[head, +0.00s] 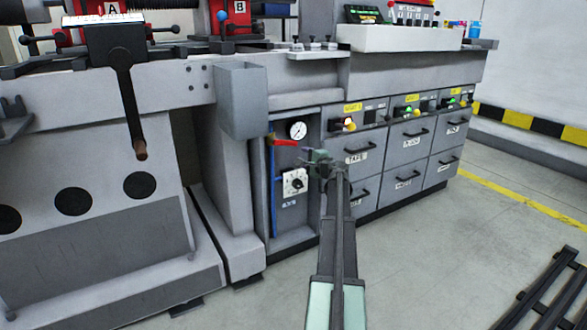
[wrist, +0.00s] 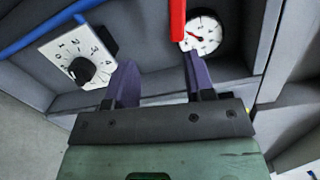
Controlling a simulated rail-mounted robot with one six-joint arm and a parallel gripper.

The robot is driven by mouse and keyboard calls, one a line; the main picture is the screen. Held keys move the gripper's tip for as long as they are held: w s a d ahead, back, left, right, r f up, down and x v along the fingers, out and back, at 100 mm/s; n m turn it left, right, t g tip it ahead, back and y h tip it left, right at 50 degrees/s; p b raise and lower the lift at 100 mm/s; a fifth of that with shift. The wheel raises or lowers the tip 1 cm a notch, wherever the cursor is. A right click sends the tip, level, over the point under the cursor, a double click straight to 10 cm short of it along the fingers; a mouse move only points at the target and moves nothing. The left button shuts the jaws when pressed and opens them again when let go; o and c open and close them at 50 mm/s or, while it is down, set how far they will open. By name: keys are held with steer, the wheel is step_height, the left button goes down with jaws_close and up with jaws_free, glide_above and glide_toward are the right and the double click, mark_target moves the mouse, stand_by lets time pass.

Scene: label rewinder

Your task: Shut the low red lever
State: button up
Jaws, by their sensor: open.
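The low red lever (head: 284,142) sits at the top of a blue vertical pipe in the recessed panel. Its handle points to the right, roughly crosswise to the pipe. In the wrist view its red end (wrist: 178,20) hangs in from the top edge, just beyond the tip of the right finger; the rest is out of frame. My gripper (head: 312,158) is in front of the panel, right of and a little below the lever. In the wrist view my gripper (wrist: 157,68) has its two purple fingers apart with nothing between them. I cannot tell whether a finger touches the lever.
A round pressure gauge (head: 297,130) is right above the lever's end. A white dial plate with a black knob (head: 295,183) is below. The blue pipe (head: 272,195) runs down the left side. Grey drawers (head: 408,150) stand to the right, and a grey box (head: 243,100) juts out upper left.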

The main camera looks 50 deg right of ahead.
mark_target(294, 144)
steer(key=shift+m+h, duration=0.7)
steer(key=shift+m, duration=0.2)
steer(key=x, duration=0.3)
steer(key=r+x, duration=0.1)
steer(key=x, duration=0.3)
steer(key=d+x, duration=0.1)
steer(key=x, duration=0.2)
steer(key=shift+w+d+r, duration=0.1)
steer(key=shift+w+r, duration=0.1)
steer(key=shift+r, duration=0.2)
jaws_close()
